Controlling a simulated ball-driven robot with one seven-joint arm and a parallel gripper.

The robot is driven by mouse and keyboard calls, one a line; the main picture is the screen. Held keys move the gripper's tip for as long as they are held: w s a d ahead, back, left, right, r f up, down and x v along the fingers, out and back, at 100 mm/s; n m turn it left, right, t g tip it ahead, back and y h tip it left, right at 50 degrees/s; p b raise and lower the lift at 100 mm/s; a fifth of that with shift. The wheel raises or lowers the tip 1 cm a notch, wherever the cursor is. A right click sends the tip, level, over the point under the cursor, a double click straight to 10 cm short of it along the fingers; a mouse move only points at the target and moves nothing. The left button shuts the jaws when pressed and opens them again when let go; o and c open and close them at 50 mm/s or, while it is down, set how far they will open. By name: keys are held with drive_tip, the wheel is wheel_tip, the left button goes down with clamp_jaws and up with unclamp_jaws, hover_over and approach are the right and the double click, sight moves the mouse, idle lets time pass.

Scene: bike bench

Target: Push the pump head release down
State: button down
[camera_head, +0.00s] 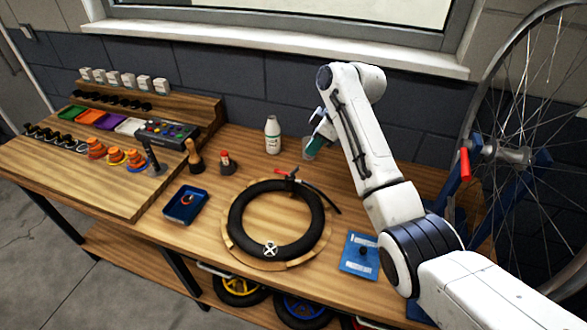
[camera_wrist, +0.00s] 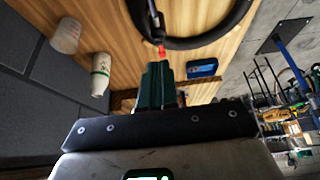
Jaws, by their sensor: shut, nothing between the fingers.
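The pump head (camera_head: 291,178) is a small dark fitting at the far side of the black tyre (camera_head: 236,217), with a red release lever (camera_head: 281,171) sticking out to the left. In the wrist view the red lever tip (camera_wrist: 162,51) shows just beyond my fingertips, and the dark pump head (camera_wrist: 154,18) is above it. My gripper (camera_head: 311,150) is shut and empty, fingers pointing down, above and behind the pump head in the head view. The green fingers (camera_wrist: 159,66) line up with the lever in the wrist view. I cannot tell whether they touch it.
A white bottle (camera_head: 272,134) stands behind the tyre; a pale cup (camera_wrist: 66,36) shows beside it in the wrist view. A blue tray (camera_head: 186,204) is left of the tyre, a blue pad (camera_head: 359,255) right. A spoked wheel (camera_head: 540,100) stands at the right.

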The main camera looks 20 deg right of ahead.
sight(298, 168)
drive_tip(key=b+x, duration=0.2)
drive_tip(key=x, duration=0.3)
drive_tip(key=shift+f+b, duration=0.25)
drive_tip(key=shift+b, duration=0.05)
drive_tip(key=shift+b+x, duration=0.8)
drive_tip(key=shift+b, duration=0.05)
drive_tip(key=shift+f+b, duration=0.6)
drive_tip(key=shift+f, duration=0.4)
drive_tip(key=d+p, duration=0.1)
drive_tip(key=s+d+r+p, duration=0.1)
drive_tip(key=p, duration=0.1)
drive_tip(key=shift+s+d+r, duration=0.15)
drive_tip(key=shift+s, duration=0.2)
